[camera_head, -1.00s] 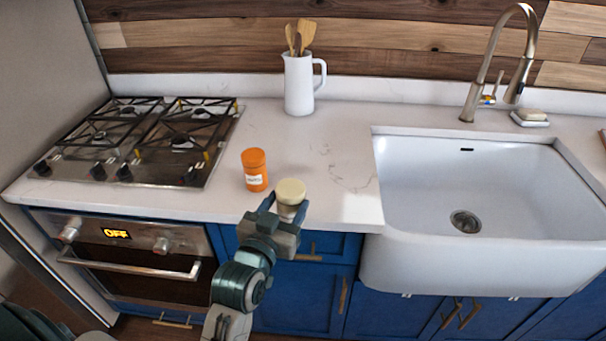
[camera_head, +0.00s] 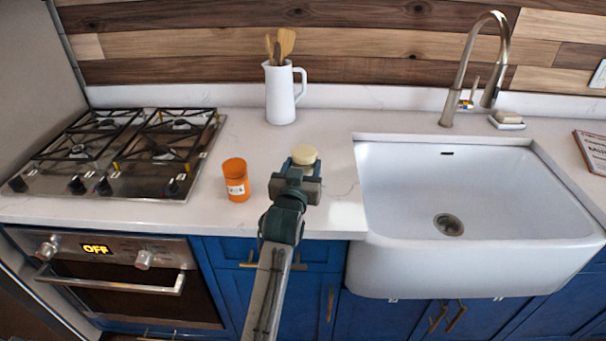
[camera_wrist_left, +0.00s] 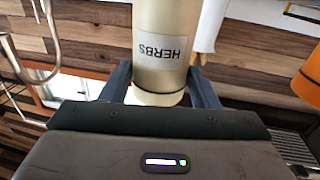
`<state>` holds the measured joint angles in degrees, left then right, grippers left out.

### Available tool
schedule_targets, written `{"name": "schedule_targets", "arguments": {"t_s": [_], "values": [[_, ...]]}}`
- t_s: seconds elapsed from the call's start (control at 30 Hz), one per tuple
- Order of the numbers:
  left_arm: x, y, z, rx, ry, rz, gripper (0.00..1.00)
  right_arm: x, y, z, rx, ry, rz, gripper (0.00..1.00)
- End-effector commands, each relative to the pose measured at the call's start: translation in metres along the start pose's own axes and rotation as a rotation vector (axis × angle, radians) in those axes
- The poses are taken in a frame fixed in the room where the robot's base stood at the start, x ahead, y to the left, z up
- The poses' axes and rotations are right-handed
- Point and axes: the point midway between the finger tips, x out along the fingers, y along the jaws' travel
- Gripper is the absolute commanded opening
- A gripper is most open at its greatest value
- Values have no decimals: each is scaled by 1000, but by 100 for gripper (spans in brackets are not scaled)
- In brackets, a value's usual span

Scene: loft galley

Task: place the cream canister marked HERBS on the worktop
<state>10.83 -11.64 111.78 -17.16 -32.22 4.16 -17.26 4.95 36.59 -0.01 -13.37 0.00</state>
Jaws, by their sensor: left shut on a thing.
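The cream canister (camera_head: 304,154) is held in my left gripper (camera_head: 297,178), over the worktop (camera_head: 335,130) between hob and sink. Only its pale top shows clearly in the head view. In the left wrist view the canister (camera_wrist_left: 160,25) stands between the two fingers (camera_wrist_left: 160,95), and its white HERBS label reads upside down. The gripper is shut on it. The canister's base is hidden in the head view, so I cannot tell whether it touches the worktop. My right gripper is not in view.
An orange canister (camera_head: 236,180) with a white label stands just left of the gripper. A white jug (camera_head: 281,95) with wooden utensils stands behind. The hob (camera_head: 120,150) is at left, the sink (camera_head: 480,200) and tap (camera_head: 455,80) at right. Worktop between jug and gripper is clear.

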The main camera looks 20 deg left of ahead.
Motion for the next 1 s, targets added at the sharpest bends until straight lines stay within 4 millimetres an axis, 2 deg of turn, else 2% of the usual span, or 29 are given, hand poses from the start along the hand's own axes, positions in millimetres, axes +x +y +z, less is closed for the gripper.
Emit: {"name": "schedule_targets", "arguments": {"t_s": [0.1,0.37,0.7,0.73,0.8,0.83,1.0], "values": [[5,2,2,2,1,0,27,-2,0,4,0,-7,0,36],[4,1,34,3,0,1,27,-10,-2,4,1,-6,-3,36],[4,1,38,1,2,1,27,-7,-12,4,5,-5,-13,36],[4,1,38,1,1,1,59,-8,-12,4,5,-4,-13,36],[4,1,38,1,1,1,73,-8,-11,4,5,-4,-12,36],[4,1,38,1,1,1,77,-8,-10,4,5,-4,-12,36],[4,1,38,1,1,1,77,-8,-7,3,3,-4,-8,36]]}}
